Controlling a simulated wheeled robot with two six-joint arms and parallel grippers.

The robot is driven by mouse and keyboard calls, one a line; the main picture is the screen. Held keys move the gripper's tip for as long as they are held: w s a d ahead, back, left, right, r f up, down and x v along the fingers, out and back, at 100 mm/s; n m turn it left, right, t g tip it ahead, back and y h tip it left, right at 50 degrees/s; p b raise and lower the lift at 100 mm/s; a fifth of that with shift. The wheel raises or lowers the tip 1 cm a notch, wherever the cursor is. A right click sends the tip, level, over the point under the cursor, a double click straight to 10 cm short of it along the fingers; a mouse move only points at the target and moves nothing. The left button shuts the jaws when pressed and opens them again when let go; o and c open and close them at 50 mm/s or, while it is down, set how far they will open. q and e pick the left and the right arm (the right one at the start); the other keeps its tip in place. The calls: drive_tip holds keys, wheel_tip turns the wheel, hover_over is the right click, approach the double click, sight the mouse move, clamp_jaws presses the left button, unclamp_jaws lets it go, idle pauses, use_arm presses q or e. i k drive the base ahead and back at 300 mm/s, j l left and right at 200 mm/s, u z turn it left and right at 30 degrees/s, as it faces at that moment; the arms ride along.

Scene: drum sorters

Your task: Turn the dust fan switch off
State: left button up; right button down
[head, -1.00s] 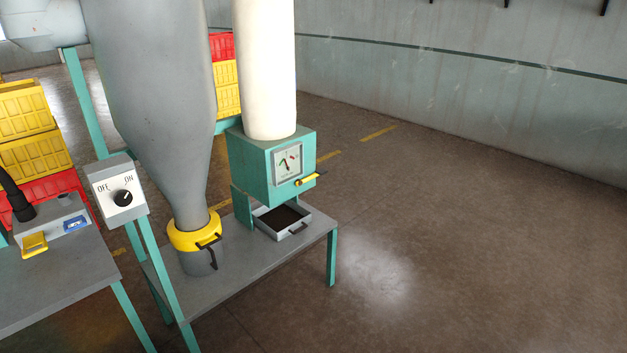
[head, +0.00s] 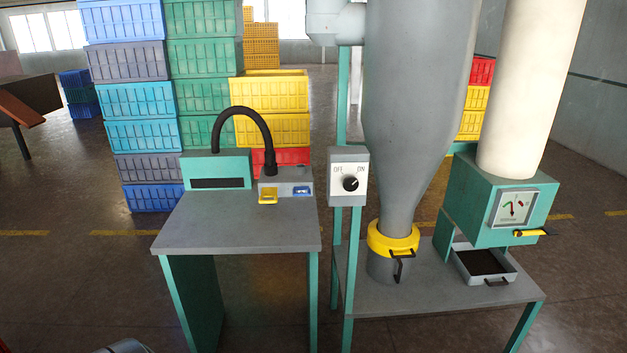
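The dust fan switch is a light grey box (head: 348,159) on a teal post, with a white front plate marked OFF at left and ON at right. Its round black knob (head: 350,184) has a small light mark that appears to point up and right, toward ON. Nothing touches the knob. Neither of my grippers shows in the head view.
A grey-topped table (head: 235,222) with a black hose (head: 243,112) stands left of the switch. Right of it, a low bench (head: 430,291) carries a yellow-collared pot (head: 391,242), a teal gauge box (head: 490,205) and a tray (head: 487,275). Stacked crates (head: 206,98) stand behind. Floor shows at far left.

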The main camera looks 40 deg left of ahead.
sight(350, 183)
drive_tip(key=u, duration=1.55)
